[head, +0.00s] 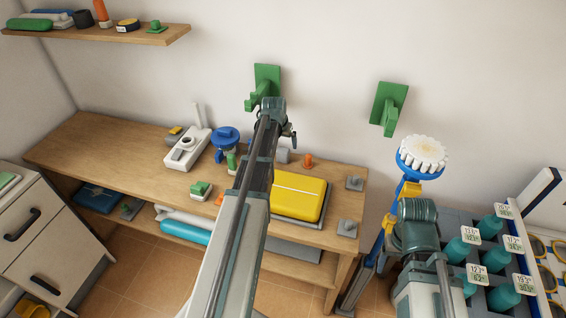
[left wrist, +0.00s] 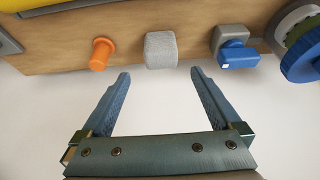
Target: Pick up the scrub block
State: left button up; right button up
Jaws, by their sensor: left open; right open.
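A light grey block (left wrist: 160,50), which I take to be the scrub block, sits at the edge of the wooden bench in the left wrist view. It lies just beyond my left gripper's fingertips (left wrist: 160,74), roughly centred between them and not gripped. In the head view the grey block (head: 282,156) shows on the bench near the wall, right beside my left arm. My left gripper (head: 284,122) is open and empty, above the back of the bench. My right gripper (head: 416,212) is at the right, away from the block; its fingers are hidden.
An orange peg (left wrist: 102,54) and a blue item (left wrist: 236,54) flank the block. A yellow case (head: 298,196) lies on the bench (head: 130,140). Green wall hooks (head: 390,105) stick out above. A long brush (head: 420,158) stands close to my right gripper. Bottles (head: 470,245) stand at right.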

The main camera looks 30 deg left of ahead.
aim_at(283, 150)
pick_arm(q)
jog(key=shift+s+b+x, duration=0.2)
jog(key=shift+b+x, duration=1.05)
jog(key=shift+x, duration=0.2)
jog(key=shift+s+b+x, duration=0.2)
jog(key=shift+b+x, duration=1.05)
jog(key=shift+x, duration=0.2)
jog(key=shift+w+a+f, duration=0.1)
jog(key=shift+w+f, duration=0.05)
jog(key=shift+f, duration=0.25)
jog(key=shift+r, duration=0.1)
grip_shut()
jog(key=shift+r, duration=0.15)
notch_tip(283, 150, up, 10)
jog(key=p, duration=1)
